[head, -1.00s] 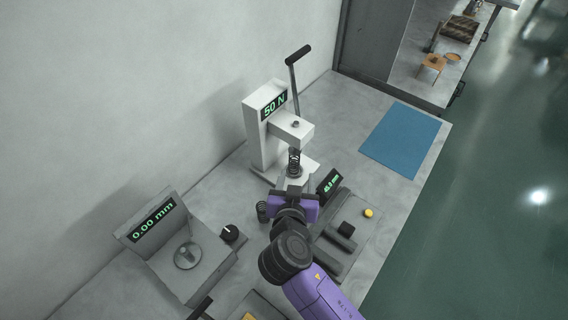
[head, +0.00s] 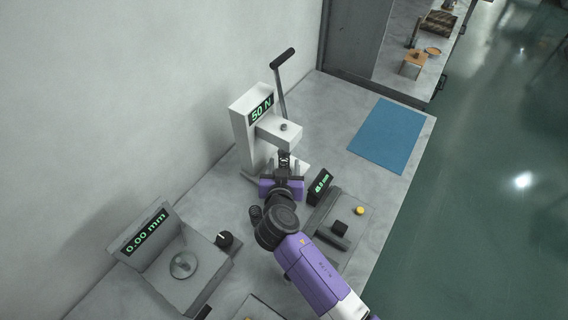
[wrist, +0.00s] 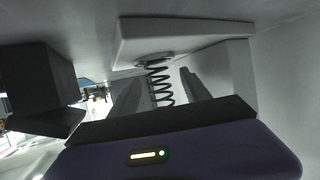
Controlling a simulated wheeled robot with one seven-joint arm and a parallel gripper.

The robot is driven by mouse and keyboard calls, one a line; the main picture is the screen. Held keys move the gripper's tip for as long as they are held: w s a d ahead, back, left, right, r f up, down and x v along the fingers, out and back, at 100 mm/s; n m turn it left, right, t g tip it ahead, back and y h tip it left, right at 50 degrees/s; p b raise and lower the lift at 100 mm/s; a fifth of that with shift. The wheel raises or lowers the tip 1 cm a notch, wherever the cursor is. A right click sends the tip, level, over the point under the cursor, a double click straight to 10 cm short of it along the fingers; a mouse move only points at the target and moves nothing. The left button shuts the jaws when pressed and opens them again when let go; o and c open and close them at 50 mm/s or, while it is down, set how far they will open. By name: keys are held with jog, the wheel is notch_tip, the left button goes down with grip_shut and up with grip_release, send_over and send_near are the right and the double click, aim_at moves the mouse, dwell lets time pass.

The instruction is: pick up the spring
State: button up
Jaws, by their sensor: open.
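The dark coil spring (wrist: 159,82) stands upright under the pressing head of the white press (head: 239,133), whose display reads 50 N. In the wrist view its top meets a round pad under the head, and its lower end is hidden behind my gripper's body. My gripper (wrist: 162,91) is open, with one grey finger on each side of the spring in the picture. I cannot tell whether either finger touches it. In the head view my gripper (head: 285,164) is at the front of the press and mostly covers the spring. A second dark spring (head: 255,214) stands left of my wrist.
The press lever (head: 280,85) rises behind the head. A grey gauge (head: 183,262) reading 0.00 mm and a black knob (head: 224,239) are at left. A device with a small tilted display (head: 320,182) is close at right. A blue mat (head: 391,135) lies clear.

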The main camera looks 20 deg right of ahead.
jog(key=shift+c, duration=0.4)
grip_shut()
